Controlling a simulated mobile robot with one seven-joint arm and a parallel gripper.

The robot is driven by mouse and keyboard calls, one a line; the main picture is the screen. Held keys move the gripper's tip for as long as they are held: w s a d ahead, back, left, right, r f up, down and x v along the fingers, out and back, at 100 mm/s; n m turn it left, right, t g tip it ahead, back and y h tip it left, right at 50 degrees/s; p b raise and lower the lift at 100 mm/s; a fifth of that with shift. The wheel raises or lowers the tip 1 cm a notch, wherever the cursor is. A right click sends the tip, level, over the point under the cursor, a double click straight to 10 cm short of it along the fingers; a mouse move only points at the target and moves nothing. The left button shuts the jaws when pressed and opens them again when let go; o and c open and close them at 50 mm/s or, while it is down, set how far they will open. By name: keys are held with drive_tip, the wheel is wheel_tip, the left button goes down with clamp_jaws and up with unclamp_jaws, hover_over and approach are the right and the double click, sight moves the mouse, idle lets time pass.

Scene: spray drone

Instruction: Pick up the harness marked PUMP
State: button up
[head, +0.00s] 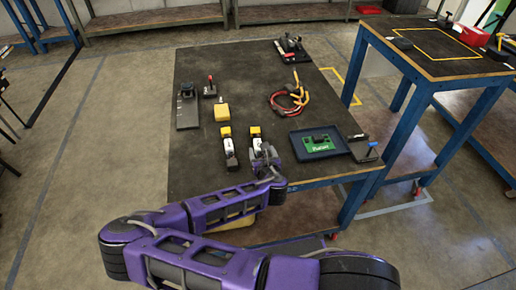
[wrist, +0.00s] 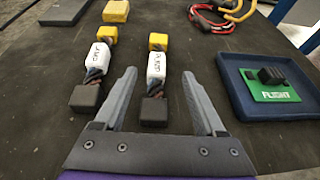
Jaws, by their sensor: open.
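Two short harnesses lie side by side on the dark table, each with a yellow plug, a white label sleeve and a black block. The left harness (wrist: 94,68) has a sideways label too small to read surely; it also shows in the head view (head: 229,148). The right harness (wrist: 156,68) has a label that may read PUMP, but I cannot be sure. In the head view its yellow end (head: 254,131) shows beyond my gripper (head: 264,158), which hides its near part. My gripper (wrist: 159,78) is open and empty, with the right harness between its fingers in the wrist view.
A blue tray (head: 338,152) holding a green board (wrist: 272,93) marked FLIGHT lies to the right. A yellow block (head: 222,113) sits behind the harnesses. Red and yellow cables (head: 290,100) lie farther back right. A second table (head: 440,75) stands at the right.

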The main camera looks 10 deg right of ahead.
sight(258, 145)
drive_tip(key=shift+w+d+f, duration=0.1)
drive_tip(key=shift+w+f, duration=0.2)
drive_tip(key=shift+w, duration=0.35)
drive_tip(key=x, duration=0.2)
drive_tip(key=b+x, duration=0.1)
drive_tip(key=x, duration=0.1)
drive_tip(key=shift+a+f, duration=0.3)
drive_tip(key=shift+f, duration=0.1)
drive_tip(key=shift+w+f, duration=0.15)
drive_tip(key=shift+w, duration=0.3)
clamp_jaws()
